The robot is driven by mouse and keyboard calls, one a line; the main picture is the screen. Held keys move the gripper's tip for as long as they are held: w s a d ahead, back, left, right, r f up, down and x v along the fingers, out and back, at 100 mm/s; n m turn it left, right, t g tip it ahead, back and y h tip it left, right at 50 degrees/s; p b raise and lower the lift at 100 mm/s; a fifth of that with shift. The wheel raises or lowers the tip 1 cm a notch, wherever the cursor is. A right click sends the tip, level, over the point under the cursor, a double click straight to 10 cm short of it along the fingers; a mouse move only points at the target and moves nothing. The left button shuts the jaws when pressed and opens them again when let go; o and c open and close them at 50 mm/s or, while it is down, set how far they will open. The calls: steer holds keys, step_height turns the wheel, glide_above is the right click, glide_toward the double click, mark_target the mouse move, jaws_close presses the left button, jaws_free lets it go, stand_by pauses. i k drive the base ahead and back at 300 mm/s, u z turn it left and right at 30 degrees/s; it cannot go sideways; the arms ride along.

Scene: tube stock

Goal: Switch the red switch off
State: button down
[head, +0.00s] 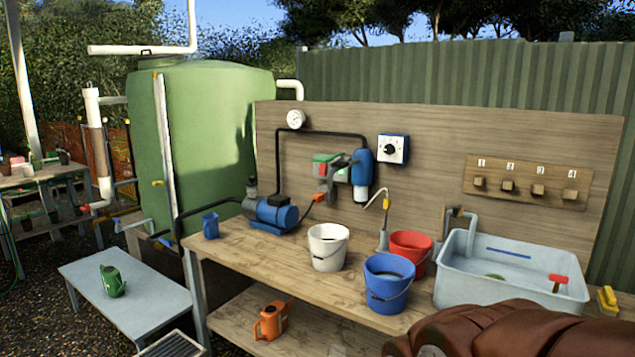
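I cannot make out a red switch for certain. A small grey and green box (327,168) on the wooden back panel, left of the blue filter housing (361,168), carries a small red part. It is too small to tell whether this is a switch or how it is set. A red-orange piece (319,197) shows just right of the blue pump (271,213). A red T-shaped piece (558,279) shows at the sink's right side.
The wooden bench (232,247) holds a white bucket (328,247), blue bucket (387,283), red bucket (410,250) and grey sink (470,287). A dial box (392,149) and numbered board (526,181) are on the panel. A low grey table (145,300) stands left.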

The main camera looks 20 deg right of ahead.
mark_target(323, 168)
steer(key=u, duration=0.4)
steer(key=i, duration=0.5)
steer(key=u, duration=0.8)
steer(key=i, duration=0.85)
steer(key=z, duration=0.55)
steer(key=i, duration=0.85)
steer(key=z, duration=0.9)
